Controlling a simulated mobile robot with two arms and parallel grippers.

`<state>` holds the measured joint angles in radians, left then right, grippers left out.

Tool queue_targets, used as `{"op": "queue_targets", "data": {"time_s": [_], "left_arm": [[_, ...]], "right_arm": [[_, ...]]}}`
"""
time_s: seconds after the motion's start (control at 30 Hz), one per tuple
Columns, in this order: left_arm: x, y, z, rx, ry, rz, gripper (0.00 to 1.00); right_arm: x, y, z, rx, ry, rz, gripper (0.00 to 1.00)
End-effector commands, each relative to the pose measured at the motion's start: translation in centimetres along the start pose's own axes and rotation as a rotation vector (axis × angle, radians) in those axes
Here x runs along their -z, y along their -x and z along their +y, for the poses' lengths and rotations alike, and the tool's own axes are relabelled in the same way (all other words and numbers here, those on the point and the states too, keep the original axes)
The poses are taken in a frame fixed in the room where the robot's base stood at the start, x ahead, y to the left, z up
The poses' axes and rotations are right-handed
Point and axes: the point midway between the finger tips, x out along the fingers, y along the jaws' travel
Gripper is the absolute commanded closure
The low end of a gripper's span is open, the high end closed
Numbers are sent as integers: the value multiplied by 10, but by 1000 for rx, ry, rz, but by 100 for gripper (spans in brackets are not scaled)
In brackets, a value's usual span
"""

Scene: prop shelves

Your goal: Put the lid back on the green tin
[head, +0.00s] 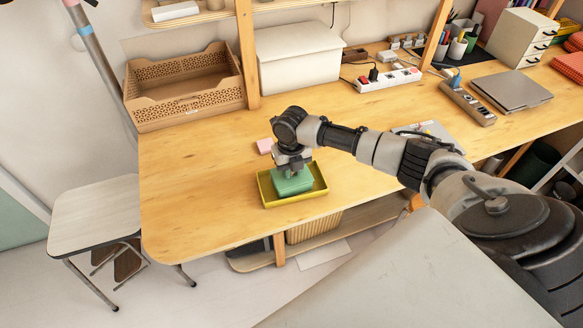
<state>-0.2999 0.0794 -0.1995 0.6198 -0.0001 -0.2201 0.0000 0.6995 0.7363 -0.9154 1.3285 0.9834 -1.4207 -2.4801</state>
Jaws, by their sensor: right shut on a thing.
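A green tin (294,186) sits in a shallow yellow-green tray (272,201) near the front edge of the wooden table. My right gripper (291,171) points straight down onto the top of the green shape. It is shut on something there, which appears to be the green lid. The fingertips are small and partly hidden by the wrist, so I cannot tell where lid and tin meet or whether the lid is fully seated. My left gripper is not in view.
A pink block (265,146) lies just behind the tray. A tan perforated crate (188,110) and a white box (299,77) stand at the back. A power strip (389,79) and laptop (511,91) are to the right. The table's left part is clear.

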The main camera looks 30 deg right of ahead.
Motion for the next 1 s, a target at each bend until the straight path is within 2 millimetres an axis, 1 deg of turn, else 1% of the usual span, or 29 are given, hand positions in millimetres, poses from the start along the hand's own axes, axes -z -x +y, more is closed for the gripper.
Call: {"op": "queue_targets", "data": {"time_s": [0.37,0.4,0.57,0.6,0.77,0.83,0.93,0.97,1.0], "left_arm": [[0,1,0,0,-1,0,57],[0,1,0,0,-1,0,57],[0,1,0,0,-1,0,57],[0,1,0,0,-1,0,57],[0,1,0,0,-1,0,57],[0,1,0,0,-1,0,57],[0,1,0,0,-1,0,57],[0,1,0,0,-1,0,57],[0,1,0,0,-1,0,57]], "right_arm": [[0,0,0,0,0,0,100],[0,0,0,0,0,0,77],[0,0,0,0,0,0,52],[0,0,0,0,0,0,48],[0,0,0,0,0,0,48],[0,0,0,0,0,0,41],[0,0,0,0,0,0,26],[0,0,0,0,0,0,23],[0,0,0,0,0,0,23]]}}
